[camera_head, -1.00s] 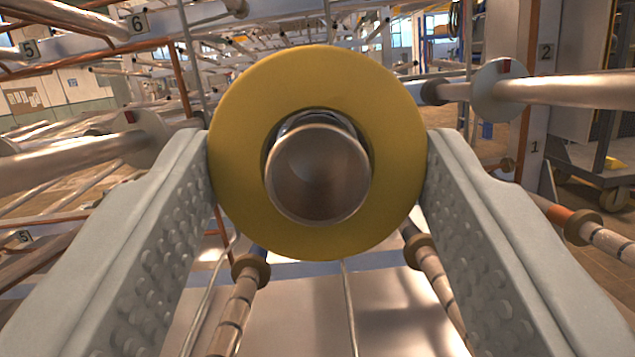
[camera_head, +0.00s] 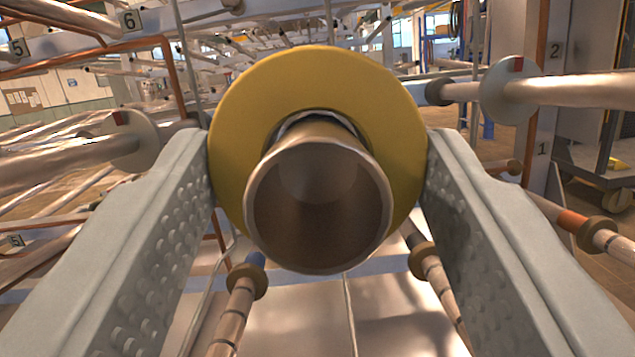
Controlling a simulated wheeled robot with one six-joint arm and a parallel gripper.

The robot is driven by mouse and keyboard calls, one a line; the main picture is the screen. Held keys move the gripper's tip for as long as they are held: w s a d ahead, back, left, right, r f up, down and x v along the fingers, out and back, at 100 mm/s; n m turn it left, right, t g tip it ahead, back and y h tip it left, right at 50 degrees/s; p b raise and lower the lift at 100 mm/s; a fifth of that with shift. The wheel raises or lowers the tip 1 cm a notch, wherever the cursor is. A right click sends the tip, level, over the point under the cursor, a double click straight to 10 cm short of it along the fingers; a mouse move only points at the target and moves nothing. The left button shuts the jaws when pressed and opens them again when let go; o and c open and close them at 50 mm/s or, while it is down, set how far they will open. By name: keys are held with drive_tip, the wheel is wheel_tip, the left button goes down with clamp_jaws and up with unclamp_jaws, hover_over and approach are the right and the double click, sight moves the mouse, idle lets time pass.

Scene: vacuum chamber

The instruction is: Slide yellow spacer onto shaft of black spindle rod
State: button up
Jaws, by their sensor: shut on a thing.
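The yellow spacer (camera_head: 318,80) is a thick ring, upright and facing the camera in the middle of the view. My gripper (camera_head: 318,160) is shut on it, one finger against its left edge and one against its right edge. A brownish metallic shaft (camera_head: 318,215) passes through the spacer's hole, and its round, hollow-looking end sticks out toward the camera between my fingers. The spacer is around this shaft. The shaft end covers the lower part of the hole and of the ring. The part of the rod behind the spacer is hidden, and no black part shows.
A rod with a pale disc (camera_head: 510,90) stands at the right, and another disc (camera_head: 132,138) at the left. Lower rods carry brown collars (camera_head: 247,281), (camera_head: 424,260). Numbered frame beams fill the background.

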drive_tip(key=shift+w+f, duration=0.2)
drive_tip(key=shift+w, duration=1.4)
drive_tip(key=shift+w, duration=0.2)
drive_tip(key=shift+w, duration=0.15)
drive_tip(key=o, duration=1.1)
drive_tip(key=shift+w, duration=0.1)
drive_tip(key=shift+c, duration=0.2)
drive_tip(key=d+v, duration=0.1)
drive_tip(key=v, duration=1.6)
drive_tip(key=shift+a, duration=0.5)
drive_tip(key=shift+f, duration=0.1)
